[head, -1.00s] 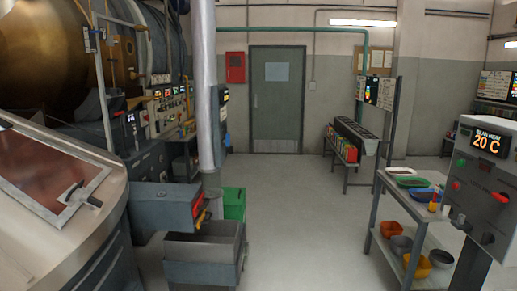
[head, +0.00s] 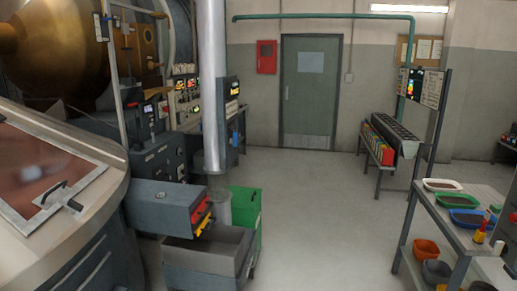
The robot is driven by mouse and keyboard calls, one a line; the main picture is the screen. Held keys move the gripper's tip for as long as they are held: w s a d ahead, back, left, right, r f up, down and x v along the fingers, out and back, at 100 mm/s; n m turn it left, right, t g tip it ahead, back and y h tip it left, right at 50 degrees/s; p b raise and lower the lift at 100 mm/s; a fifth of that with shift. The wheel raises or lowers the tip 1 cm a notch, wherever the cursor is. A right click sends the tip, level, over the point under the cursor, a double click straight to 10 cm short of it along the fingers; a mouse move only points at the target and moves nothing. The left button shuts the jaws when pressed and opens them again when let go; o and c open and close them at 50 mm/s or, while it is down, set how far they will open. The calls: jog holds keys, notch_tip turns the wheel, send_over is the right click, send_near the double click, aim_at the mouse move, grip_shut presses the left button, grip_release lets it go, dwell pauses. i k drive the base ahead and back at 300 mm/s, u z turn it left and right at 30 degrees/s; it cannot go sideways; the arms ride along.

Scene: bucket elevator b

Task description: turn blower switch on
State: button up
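I cannot make out which switch is the blower switch. A control panel (head: 187,98) with small lit displays and knobs stands at the left, behind the silver vertical pipe (head: 212,80). A grey box with a lit display (head: 232,97) sits just right of that pipe. A dark cabinet (head: 155,135) with a small screen and controls is left of the pipe. The labels on all of these are too small to read. My gripper is not in view.
A round metal machine (head: 60,190) fills the left front. A grey open bin (head: 205,255) and a green bin (head: 246,215) stand below the pipe. A shelf table with trays (head: 455,215) is at the right. The middle floor (head: 320,210) is clear up to the green door (head: 308,92).

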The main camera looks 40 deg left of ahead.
aim_at(241, 148)
jog(key=u, duration=0.15)
jog(key=i, duration=0.8)
jog(key=u, duration=0.8)
jog(key=i, duration=0.55)
jog(key=u, duration=0.75)
jog(key=i, duration=0.45)
jog(key=u, duration=0.3)
jog(key=k, duration=0.9)
jog(key=u, duration=0.2)
jog(key=i, duration=0.3)
jog(key=z, duration=0.05)
